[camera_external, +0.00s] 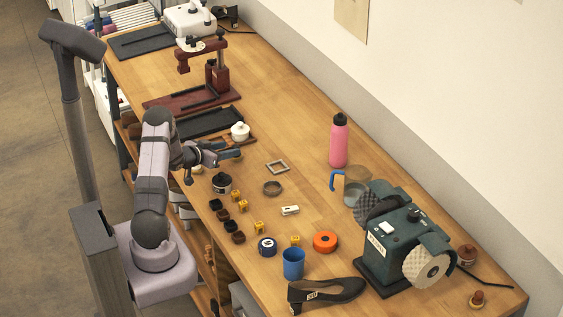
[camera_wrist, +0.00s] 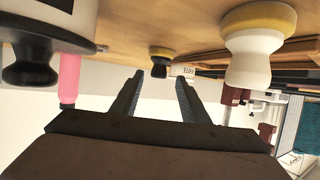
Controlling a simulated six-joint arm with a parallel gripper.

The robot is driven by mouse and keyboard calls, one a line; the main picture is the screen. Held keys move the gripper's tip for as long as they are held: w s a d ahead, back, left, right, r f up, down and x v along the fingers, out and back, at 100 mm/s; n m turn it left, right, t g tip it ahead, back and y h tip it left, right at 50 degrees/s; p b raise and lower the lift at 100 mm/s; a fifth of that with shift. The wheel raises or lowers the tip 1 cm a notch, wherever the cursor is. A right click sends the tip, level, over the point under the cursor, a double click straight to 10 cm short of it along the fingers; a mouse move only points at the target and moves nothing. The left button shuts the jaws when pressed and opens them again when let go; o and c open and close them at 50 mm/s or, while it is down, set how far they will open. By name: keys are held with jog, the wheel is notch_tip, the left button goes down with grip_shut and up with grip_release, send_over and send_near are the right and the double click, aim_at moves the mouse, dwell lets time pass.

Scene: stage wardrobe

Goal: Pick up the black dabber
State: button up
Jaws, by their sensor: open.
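The black dabber (camera_wrist: 160,61) shows in the wrist view, which hangs upside down with the table at the top. It has a black handle and a yellowish pad, and appears small beyond the fingers, between their lines of sight. My gripper (camera_wrist: 157,82) is open, with nothing visible between its two dark fingers. In the external view my gripper (camera_external: 236,154) reaches low over the table's near side. I cannot pick the black dabber out there; the gripper may hide it.
A white dabber (camera_wrist: 256,55) and a black-knobbed jar (camera_wrist: 30,60) flank the gripper closely in the wrist view.

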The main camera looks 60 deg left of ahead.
jog(key=shift+w, duration=0.1)
jog(key=p+x, duration=0.2)
jog(key=x, duration=0.1)
jog(key=shift+d+f, duration=0.1)
jog(key=shift+f, duration=0.2)
jog(key=shift+x, duration=0.95)
grip_shut()
